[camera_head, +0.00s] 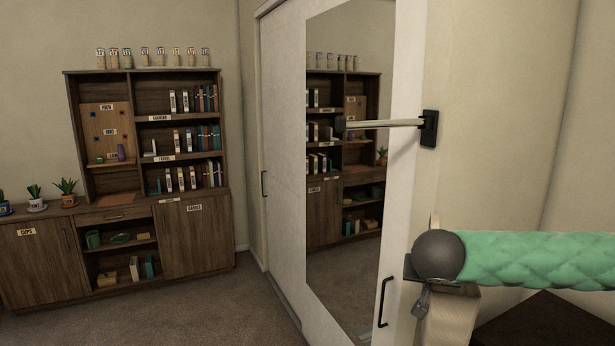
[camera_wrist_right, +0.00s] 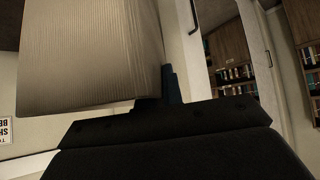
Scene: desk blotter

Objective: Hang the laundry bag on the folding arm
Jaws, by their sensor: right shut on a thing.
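The folding arm (camera_head: 385,124) is a pale bar with dark ends. It sticks out to the left from a black bracket (camera_head: 429,128) beside the mirrored door. My right arm comes in from the right, and its grey wrist ball hides most of the hand in the head view. My right gripper (camera_wrist_right: 163,100) is shut on the laundry bag, a beige ribbed thing (camera_wrist_right: 85,50) filling the upper left of the right wrist view. A pale part of it (camera_head: 452,322) shows below my wrist, lower than the folding arm and apart from it. My left gripper is out of view.
A white sliding door with a mirror (camera_head: 345,235) and a black handle (camera_head: 383,302) stands behind the folding arm. A wooden shelf unit (camera_head: 145,215) with books and jars is at the back left. A dark surface (camera_head: 545,320) is at the lower right. The carpet between is clear.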

